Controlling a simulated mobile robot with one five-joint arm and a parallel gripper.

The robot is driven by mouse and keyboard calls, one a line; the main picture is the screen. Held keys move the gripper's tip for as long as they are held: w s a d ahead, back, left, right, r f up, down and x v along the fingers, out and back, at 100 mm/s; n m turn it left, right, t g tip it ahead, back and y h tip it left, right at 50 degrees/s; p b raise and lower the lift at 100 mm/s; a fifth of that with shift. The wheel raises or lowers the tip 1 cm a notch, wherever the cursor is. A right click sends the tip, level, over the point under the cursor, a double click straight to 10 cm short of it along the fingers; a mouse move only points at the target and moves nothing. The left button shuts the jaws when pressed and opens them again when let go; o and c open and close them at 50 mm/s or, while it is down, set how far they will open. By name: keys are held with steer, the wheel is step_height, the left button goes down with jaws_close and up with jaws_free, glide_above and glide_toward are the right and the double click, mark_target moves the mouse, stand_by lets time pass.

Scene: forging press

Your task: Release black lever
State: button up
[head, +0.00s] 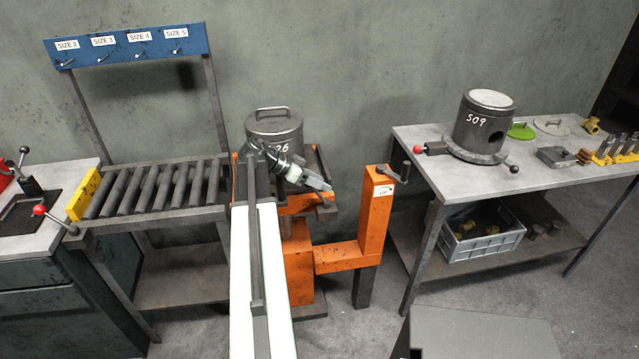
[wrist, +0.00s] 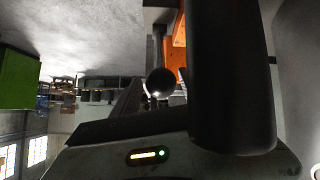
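In the wrist view a black ball knob (wrist: 160,82) on a short pale stem, apparently a lever end, shows between the grey fingers of my gripper (wrist: 158,101). The fingers are partly hidden, and I cannot tell whether they touch the stem. In the head view my gripper (head: 322,186) is beside the grey lidded die cylinder (head: 274,124) on the orange lift stand (head: 299,254); the knob there is not clear. Another black-knobbed lever (head: 514,169) is on the die marked S09 (head: 484,125), with a red-knobbed one opposite.
A roller table (head: 155,192) under a blue size board (head: 130,46) stands left. The orange post (head: 374,216) has a dark crank (head: 402,172). The right workbench (head: 410,140) holds tools, with a grey crate (head: 481,240) below. A dark cylinder (wrist: 230,75) blocks much of the wrist view.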

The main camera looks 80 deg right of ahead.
steer(key=p+v, duration=0.4)
steer(key=v, duration=0.4)
steer(key=shift+p, duration=0.3)
steer(key=shift+d, duration=0.1)
